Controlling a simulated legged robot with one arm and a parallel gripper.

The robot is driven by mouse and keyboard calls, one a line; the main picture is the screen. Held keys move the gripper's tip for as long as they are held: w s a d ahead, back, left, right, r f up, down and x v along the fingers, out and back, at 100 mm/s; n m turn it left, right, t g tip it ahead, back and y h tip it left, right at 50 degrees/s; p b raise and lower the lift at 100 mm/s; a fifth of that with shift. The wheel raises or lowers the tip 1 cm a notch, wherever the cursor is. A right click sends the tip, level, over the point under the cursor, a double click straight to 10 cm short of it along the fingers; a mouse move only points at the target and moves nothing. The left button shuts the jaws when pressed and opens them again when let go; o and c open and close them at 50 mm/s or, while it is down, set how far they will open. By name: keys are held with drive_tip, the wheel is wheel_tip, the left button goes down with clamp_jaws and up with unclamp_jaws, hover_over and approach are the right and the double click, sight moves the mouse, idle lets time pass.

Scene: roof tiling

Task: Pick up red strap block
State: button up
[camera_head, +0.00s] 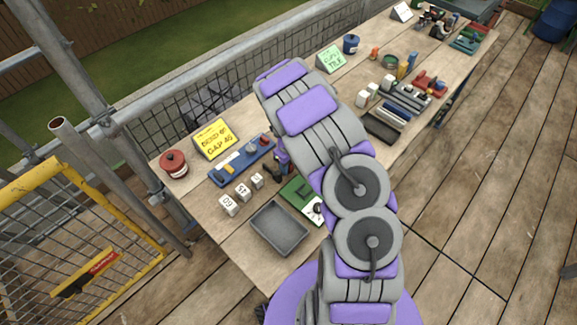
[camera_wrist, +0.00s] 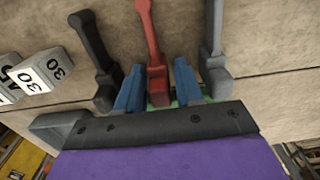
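The red strap block (camera_wrist: 155,45) shows in the wrist view as a long narrow red piece with a wider lower end. My gripper (camera_wrist: 159,88) has its two blue fingers on either side of that lower end. A small gap shows at the right finger; contact at the left finger is unclear. The fingers are apart, and I see no clear grip. In the head view my arm covers most of that spot, and I cannot make out the red block there.
A black strap-like piece (camera_wrist: 92,45) and a grey one (camera_wrist: 213,45) flank the red block closely. Numbered white cubes (camera_wrist: 46,71) lie to the left. In the head view, a grey tray (camera_head: 279,228), a green board (camera_head: 297,195) and a blue rack (camera_head: 226,173) are nearby.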

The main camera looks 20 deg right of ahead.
clamp_jaws()
